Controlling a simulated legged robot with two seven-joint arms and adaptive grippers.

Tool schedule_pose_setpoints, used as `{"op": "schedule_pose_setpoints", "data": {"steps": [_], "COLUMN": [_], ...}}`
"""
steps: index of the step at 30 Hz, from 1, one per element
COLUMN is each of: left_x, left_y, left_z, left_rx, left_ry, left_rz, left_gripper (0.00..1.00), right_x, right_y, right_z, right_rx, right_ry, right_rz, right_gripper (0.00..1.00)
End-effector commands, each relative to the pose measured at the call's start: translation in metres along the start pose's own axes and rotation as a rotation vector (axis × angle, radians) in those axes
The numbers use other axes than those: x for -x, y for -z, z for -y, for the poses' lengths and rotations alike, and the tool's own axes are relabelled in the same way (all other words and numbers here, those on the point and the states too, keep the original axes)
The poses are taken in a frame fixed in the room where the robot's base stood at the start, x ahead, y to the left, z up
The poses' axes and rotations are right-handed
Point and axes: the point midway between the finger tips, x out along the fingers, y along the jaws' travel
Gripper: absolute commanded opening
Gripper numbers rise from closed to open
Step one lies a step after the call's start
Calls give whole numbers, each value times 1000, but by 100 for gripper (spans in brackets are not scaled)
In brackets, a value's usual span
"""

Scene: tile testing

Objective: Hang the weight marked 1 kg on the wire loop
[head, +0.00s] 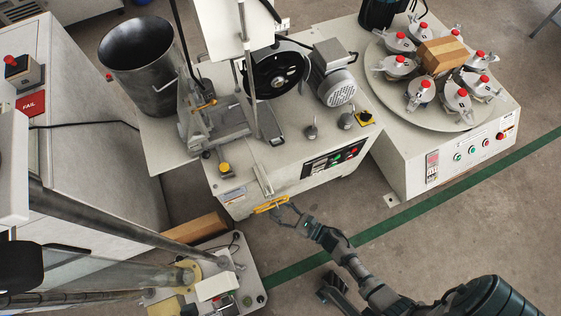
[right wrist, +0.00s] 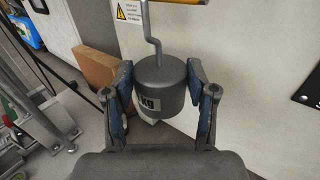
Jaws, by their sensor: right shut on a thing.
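In the right wrist view a grey cylindrical weight (right wrist: 160,85) hangs upright between the blue-padded fingers of my right gripper (right wrist: 163,95), which is shut on it. Its label shows "kg"; the digit is hard to read. A bent wire hook (right wrist: 151,30) rises from its top towards a yellow bar (right wrist: 180,1) at the picture's upper edge. Whether the hook touches the bar is unclear. In the head view my right gripper (head: 287,212) is at the machine's front, beside the yellow piece (head: 270,204) under a metal arm. The wire loop cannot be made out. My left gripper is not in view.
Two small grey hooked weights (head: 312,130) (head: 346,121) stand on the machine top (head: 290,155). A turntable (head: 376,88) with several clamps is at the right. A metal bucket (head: 140,70) is at the left.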

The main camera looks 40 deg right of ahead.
Motion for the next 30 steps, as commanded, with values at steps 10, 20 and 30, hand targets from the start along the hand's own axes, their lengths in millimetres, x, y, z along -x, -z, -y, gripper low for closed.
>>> {"op": "schedule_pose_setpoints", "data": {"steps": [10,20,30], "left_x": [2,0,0], "left_y": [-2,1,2], "left_z": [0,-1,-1], "left_rx": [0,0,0], "left_ry": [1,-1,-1], "left_rz": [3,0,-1], "left_gripper": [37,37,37], "right_x": [3,5,64], "right_y": [7,7,6], "right_z": [-1,-1,-1], "right_rx": [-2,-2,-1], "right_ry": [2,3,2], "right_rz": [-16,-17,-17], "right_gripper": [86,86,86]}}
